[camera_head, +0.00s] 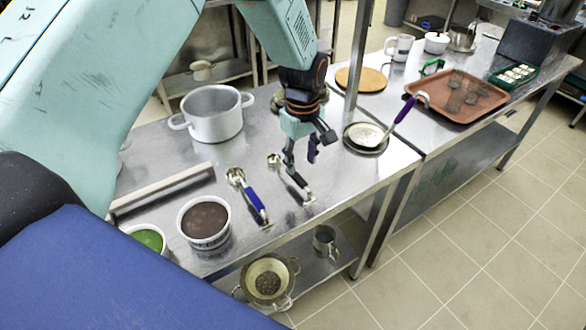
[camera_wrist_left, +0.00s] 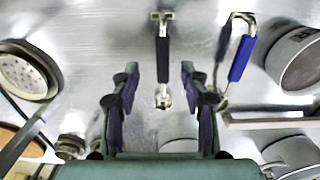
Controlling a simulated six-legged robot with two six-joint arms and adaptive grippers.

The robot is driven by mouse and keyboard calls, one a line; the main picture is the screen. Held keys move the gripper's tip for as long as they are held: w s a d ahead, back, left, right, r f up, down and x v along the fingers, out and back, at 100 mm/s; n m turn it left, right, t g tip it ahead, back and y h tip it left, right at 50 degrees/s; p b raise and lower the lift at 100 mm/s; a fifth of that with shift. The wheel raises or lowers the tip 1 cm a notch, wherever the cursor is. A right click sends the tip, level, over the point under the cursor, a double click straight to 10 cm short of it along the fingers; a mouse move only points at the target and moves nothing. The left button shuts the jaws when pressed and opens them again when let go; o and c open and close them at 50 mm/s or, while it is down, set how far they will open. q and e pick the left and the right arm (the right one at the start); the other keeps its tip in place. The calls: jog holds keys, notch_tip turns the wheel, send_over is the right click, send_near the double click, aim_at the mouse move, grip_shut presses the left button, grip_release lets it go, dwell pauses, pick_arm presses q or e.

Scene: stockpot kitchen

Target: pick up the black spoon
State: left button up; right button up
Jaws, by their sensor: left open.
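The black spoon (camera_head: 294,180) lies on the steel table, with a dark handle and a metal bowl at its far end. In the left wrist view the black spoon (camera_wrist_left: 163,60) lies lengthwise in line with the gap between my fingers. My left gripper (camera_head: 300,159) is open and empty, pointing down above the spoon. Its two fingers also show in the left wrist view (camera_wrist_left: 160,74), one on each side of the spoon and apart from it. The exact height above the table is hard to tell. My right gripper is in neither view.
A blue-handled spoon (camera_head: 253,201) lies just left of the black one. A container of brown food (camera_head: 205,240), a pot (camera_head: 212,122) and a ladle with a purple handle (camera_head: 402,112) stand around. The table's front edge is close to the spoon handles.

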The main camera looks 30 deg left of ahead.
aim_at(299, 179)
pick_arm(q)
jog(key=shift+s+d+f, duration=0.35)
jog(key=shift+f, duration=0.15)
jog(key=f, duration=0.4)
jog(key=a+f, duration=0.1)
jog(key=f, duration=0.1)
jog(key=shift+w, duration=0.15)
jog(key=shift+d+f, duration=0.2)
jog(key=shift+d, duration=0.05)
jog(key=shift+a+f, duration=0.15)
jog(key=shift+a, duration=0.05)
jog(key=c, duration=0.4)
jog(key=shift+d+r, duration=0.15)
jog(key=shift+r, duration=0.05)
grip_shut()
jog(key=shift+f, duration=0.1)
